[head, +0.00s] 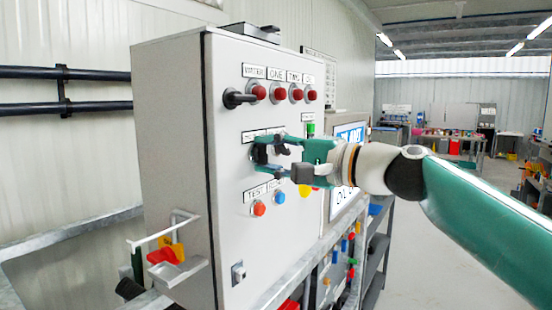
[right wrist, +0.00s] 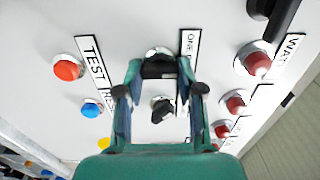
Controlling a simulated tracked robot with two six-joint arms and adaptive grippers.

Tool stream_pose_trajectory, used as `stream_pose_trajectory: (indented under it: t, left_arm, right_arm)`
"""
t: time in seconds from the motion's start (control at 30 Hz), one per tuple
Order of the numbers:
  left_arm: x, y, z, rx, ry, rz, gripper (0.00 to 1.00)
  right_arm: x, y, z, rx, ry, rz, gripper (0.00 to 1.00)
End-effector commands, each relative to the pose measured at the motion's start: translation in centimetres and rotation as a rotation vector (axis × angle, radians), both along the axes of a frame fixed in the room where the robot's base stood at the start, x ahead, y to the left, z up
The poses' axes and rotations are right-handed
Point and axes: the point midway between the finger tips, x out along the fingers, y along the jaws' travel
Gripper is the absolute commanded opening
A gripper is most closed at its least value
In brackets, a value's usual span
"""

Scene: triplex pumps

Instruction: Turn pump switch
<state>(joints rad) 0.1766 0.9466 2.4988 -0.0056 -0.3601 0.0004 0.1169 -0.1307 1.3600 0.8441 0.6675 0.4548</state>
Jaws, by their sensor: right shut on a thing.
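A grey control cabinet (head: 170,120) stands at the middle left, with switches and buttons on its front panel. My right gripper (head: 268,148) reaches in from the right to the middle row of the panel. In the right wrist view, its fingertips are on either side of a black rotary switch (right wrist: 158,68) on a round light base, and they are shut on it. A second black switch (right wrist: 162,108) sits between the finger links, closer to the palm. The labels above these switches are partly covered by the fingers in the head view. My left gripper is not in view.
Red lamps (head: 297,95) and a black lever switch (head: 238,98) are above the gripper. An orange button (head: 259,208) and a blue button (head: 279,197) are below it. A red and yellow handle (head: 167,252) sticks out at the cabinet's left side.

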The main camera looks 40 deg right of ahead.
Motion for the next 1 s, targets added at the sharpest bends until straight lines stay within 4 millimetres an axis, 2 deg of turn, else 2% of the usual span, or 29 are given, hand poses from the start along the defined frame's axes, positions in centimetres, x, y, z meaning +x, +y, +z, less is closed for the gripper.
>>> stream_pose_trajectory:
  t: [0.3, 0.33, 0.47, 0.8, 1.0]
  left_arm:
    - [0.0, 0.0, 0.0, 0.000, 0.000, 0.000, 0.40]
    - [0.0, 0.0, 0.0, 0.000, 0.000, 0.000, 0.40]
    - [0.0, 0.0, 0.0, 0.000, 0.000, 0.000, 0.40]
    - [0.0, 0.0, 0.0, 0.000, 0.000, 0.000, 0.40]
    - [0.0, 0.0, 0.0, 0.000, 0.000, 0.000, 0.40]
  right_arm:
    - [0.1, 0.5, -0.5, -0.002, 0.011, 0.016, 0.02]
    - [0.1, 0.5, -0.5, -0.003, 0.012, 0.016, 0.42]
    - [0.1, 0.4, -0.5, -0.002, 0.011, 0.013, 0.62]
    - [-0.1, 0.1, -0.3, -0.002, 0.007, 0.007, 0.62]
    - [-1.8, -0.8, -0.2, -0.001, 0.006, 0.003, 0.62]
